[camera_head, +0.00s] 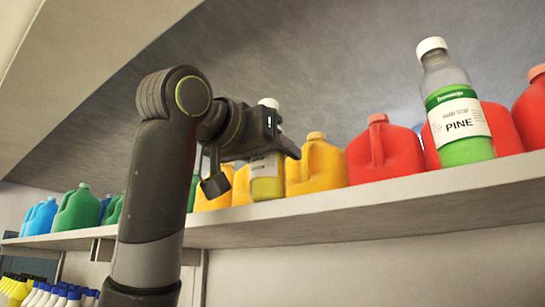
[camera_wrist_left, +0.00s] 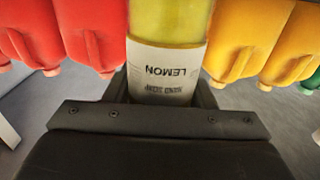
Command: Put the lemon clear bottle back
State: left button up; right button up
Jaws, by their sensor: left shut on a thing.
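The lemon clear bottle (camera_head: 266,181) has yellow liquid, a white label and a white cap. It is at the shelf among the jugs, partly hidden by my left gripper (camera_head: 279,148) in the head view. In the left wrist view the bottle (camera_wrist_left: 168,62) appears upside down, with LEMON readable, and sits between the fingers of my left gripper (camera_wrist_left: 163,98). The gripper is shut on it. The bottle looks upright, with its base at about shelf level; I cannot tell whether it touches the shelf (camera_head: 340,205). My right gripper is not in view.
Yellow jugs (camera_head: 318,166) stand right beside the bottle, with red jugs (camera_head: 385,152) farther right. A clear PINE bottle (camera_head: 458,115) stands near the shelf's front edge. Green jugs (camera_head: 77,210) and blue jugs (camera_head: 40,217) are at left. Small capped bottles (camera_head: 55,296) are below.

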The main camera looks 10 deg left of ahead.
pick_arm(q)
jog(key=shift+w+f, duration=0.3)
jog(key=shift+f, duration=0.2)
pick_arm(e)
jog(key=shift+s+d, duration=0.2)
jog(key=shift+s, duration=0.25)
pick_arm(q)
jog(key=shift+s, duration=0.15)
jog(key=shift+f, duration=0.1)
jog(key=o, duration=0.7)
jog(key=shift+s, duration=0.1)
jog(key=o, duration=0.5)
jog(key=shift+c, duration=0.2)
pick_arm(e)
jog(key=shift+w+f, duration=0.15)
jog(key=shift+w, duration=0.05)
